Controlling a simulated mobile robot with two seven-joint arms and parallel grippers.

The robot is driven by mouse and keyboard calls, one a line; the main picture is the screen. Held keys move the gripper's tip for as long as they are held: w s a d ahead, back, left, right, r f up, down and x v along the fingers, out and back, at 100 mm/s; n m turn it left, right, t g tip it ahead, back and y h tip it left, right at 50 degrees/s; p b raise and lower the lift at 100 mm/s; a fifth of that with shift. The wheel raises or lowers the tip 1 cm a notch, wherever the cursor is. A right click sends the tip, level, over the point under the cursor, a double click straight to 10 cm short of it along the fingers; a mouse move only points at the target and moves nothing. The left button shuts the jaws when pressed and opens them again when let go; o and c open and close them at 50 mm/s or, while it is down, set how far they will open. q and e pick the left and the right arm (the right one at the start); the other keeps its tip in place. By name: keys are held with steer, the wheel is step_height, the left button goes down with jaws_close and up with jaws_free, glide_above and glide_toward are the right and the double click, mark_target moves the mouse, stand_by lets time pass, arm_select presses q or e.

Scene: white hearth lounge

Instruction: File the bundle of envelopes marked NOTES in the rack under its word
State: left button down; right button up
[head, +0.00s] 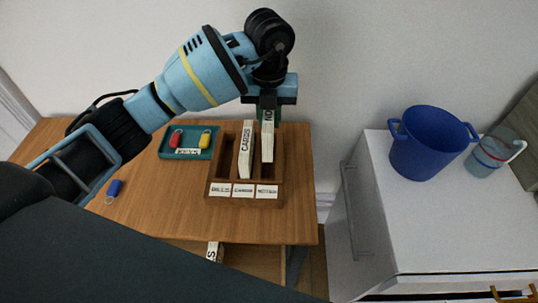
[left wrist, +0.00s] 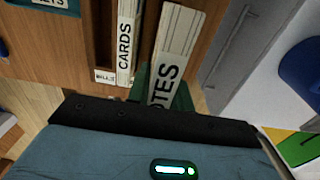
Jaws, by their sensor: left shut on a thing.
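The wooden rack (head: 217,171) stands on the table with three slots; its front labels seem to read BILLS, CARDS and NOTES from left to right. A bundle marked CARDS (head: 246,152) stands in the middle slot. My left gripper (head: 268,98) is shut on the top end of the NOTES bundle (head: 267,140), which hangs over the right slot, slightly tilted. I cannot tell if its lower end is inside the slot. The left wrist view shows the NOTES bundle (left wrist: 181,40) between the green fingers (left wrist: 160,90), beside CARDS (left wrist: 126,40). My right gripper is not in view.
A green tray (head: 165,153) with red and yellow key fobs lies left of the rack. A blue fob (head: 115,187) lies at the table's left. Another bundle (head: 212,252) shows below the tabletop. A white cabinet (head: 375,215) bearing a blue pot (head: 430,148) stands right.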

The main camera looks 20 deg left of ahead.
arm_select(q)
steer(key=shift+f, duration=4.85)
steer(key=shift+f, duration=0.1)
steer(key=c, duration=1.3)
jaws_free()
steer(key=shift+f, duration=0.1)
steer(key=shift+o, duration=0.2)
step_height(320, 180, up, 12)
steer(key=shift+r, duration=0.2)
steer(key=shift+s, duration=0.1)
